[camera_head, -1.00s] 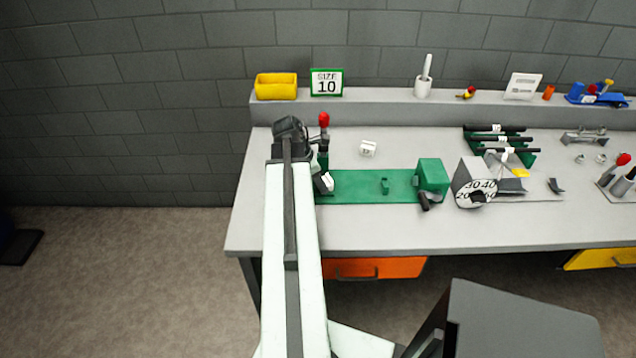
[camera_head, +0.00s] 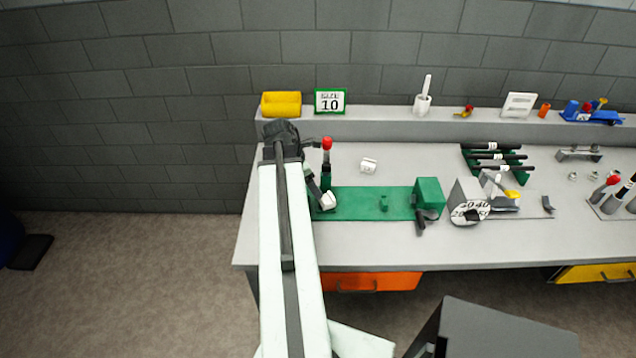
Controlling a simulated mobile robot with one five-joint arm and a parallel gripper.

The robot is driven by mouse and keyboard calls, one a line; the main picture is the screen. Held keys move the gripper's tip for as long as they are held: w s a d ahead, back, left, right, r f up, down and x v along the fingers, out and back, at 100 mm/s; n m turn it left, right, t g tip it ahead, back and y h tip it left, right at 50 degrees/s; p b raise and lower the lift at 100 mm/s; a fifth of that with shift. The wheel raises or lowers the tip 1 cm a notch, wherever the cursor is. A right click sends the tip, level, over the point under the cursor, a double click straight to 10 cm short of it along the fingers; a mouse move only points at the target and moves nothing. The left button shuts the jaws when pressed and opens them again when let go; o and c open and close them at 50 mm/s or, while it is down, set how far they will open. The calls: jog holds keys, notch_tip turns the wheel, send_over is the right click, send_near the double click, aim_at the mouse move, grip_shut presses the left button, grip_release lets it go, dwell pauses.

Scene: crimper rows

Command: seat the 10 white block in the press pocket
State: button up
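My white arm reaches up from the bottom, and its dark wrist bends down to my gripper (camera_head: 318,192) beside the press. The gripper's fingers are small and partly hidden, so I cannot tell whether they are open or shut. A white block-like piece (camera_head: 328,201) shows at the gripper's end over the left end of the green press base (camera_head: 355,204); I cannot tell whether it is held or seated. The red-knobbed press lever (camera_head: 327,160) stands upright behind it. The press pocket is not distinguishable. Another white block (camera_head: 368,166) with an unreadable dark mark sits on the table behind the base.
A green-framed sign (camera_head: 330,101) reading "SIZE 10" stands on the back ledge, beside a yellow bin (camera_head: 281,104). Dark-handled tools rest on a green rack (camera_head: 480,160) further right.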

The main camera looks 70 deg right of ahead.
jog(key=p+v, duration=0.1)
jog(key=v, duration=0.2)
jog(key=shift+r, duration=0.15)
jog(key=shift+w, duration=0.1)
jog(key=w+a+f+m+t, duration=0.1)
jog(key=w+a+m+t, duration=0.25)
jog(key=w+a, duration=2.05)
jog(key=w+a+m+y, duration=0.1)
jog(key=w+a+m, duration=0.1)
jog(key=a, duration=1.3)
jog(key=w+a+m+y, duration=0.2)
jog(key=w+a+m, duration=0.1)
jog(key=a, duration=1.2)
jog(key=shift+w+a+f, duration=0.3)
jog(key=shift+w+f, duration=0.15)
jog(key=shift+w, duration=0.35)
jog(key=shift+c, duration=0.5)
